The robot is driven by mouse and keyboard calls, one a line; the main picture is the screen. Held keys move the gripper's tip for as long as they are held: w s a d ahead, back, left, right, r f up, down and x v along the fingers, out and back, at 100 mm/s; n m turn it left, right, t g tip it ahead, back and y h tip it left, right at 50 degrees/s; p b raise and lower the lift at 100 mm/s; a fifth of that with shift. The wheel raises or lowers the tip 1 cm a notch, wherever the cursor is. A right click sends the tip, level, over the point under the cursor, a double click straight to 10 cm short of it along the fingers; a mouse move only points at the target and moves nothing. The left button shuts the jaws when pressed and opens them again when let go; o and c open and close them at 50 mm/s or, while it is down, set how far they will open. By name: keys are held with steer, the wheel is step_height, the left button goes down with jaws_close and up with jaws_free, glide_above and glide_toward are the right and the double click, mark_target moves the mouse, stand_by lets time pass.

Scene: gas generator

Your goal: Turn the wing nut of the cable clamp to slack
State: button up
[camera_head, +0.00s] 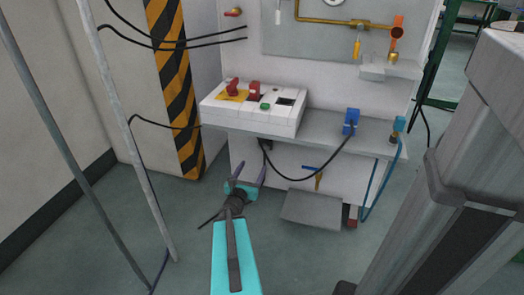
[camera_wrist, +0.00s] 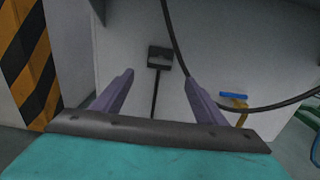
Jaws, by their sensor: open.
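My gripper (camera_head: 248,175) is open and empty, low in front of the white cabinet, below its grey shelf. In the wrist view its two purple fingers (camera_wrist: 159,77) stand apart and point at the cabinet front. A small black square piece with a thin dark stem (camera_wrist: 160,54) shows between and beyond the fingertips. I cannot tell whether it is the cable clamp, and no wing nut can be made out.
A control box (camera_head: 250,122) with red knobs sits on the shelf (camera_head: 335,133). A blue-handled valve (camera_wrist: 234,96) is right of my gripper. A grey sloped plate (camera_head: 311,209) stands low on the right. A striped post (camera_head: 175,85) is at left. Floor around my gripper looks clear.

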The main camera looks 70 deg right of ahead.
mark_target(263, 148)
steer(key=shift+d, duration=0.2)
steer(key=shift+w+d+b, duration=0.2)
steer(key=shift+d+b, duration=0.45)
steer(key=shift+d, duration=2.7)
steer(key=shift+w+d+b, duration=0.2)
steer(key=shift+d+b, duration=0.4)
steer(key=shift+d, duration=2.75)
steer(key=c, duration=1.1)
